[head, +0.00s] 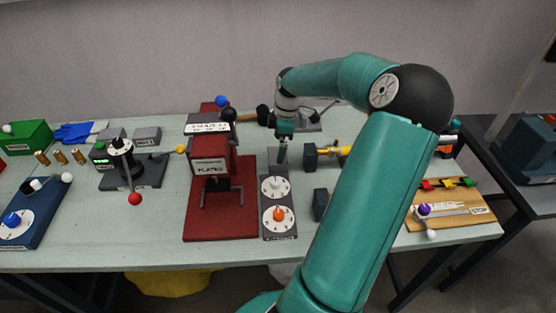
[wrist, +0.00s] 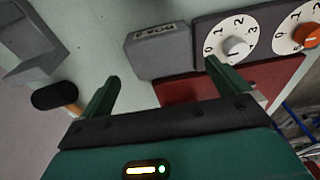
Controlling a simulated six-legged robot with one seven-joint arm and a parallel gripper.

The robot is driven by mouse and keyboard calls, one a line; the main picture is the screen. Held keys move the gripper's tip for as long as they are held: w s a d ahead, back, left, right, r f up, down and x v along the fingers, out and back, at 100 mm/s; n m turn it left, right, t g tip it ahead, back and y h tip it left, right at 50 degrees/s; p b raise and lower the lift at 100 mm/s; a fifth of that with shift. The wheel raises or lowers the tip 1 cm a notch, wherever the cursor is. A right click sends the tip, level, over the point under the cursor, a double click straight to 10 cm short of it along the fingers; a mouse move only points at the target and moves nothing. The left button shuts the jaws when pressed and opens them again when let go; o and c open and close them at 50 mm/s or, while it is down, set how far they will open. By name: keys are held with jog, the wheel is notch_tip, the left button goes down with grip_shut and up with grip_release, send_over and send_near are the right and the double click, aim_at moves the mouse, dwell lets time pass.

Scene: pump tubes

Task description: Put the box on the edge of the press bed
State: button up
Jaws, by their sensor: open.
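The box, a grey block with a partly legible "BOX" label (wrist: 160,45), lies beside the upper end of the dial panel in the wrist view. In the head view the box (head: 272,155) is mostly hidden behind my gripper. The press is dark red, marked "PLATES" (head: 210,168), and stands on a flat red bed (head: 235,224). The red bed (wrist: 180,90) also shows in the wrist view, close to the box. My gripper (head: 282,158) is open and empty, pointing down over the box. In the wrist view its fingers (wrist: 162,74) are spread either side of the box's near edge, apparently not touching it.
The dial panel (head: 264,203) stands right of the red bed. A dark block (head: 320,204) stands right of the panel. A black mallet head (wrist: 54,95) lies near my left finger. A blue base (head: 35,215) and a lever device (head: 128,170) stand left.

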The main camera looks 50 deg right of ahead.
notch_tip(320, 180, down, 4)
jog(key=shift+a+f, duration=0.15)
jog(key=shift+f, duration=0.05)
jog(key=c, duration=1.1)
jog(key=shift+r, duration=0.15)
jog(key=shift+r, duration=0.55)
jog(key=s+a+r, duration=0.3)
jog(key=r, duration=0.1)
jog(key=s+a+r, duration=0.3)
jog(key=a, duration=0.1)
jog(key=s+a+r, duration=0.3)
jog(key=r, duration=0.1)
jog(key=shift+a+r, duration=0.3)
jog(key=shift+a, duration=0.1)
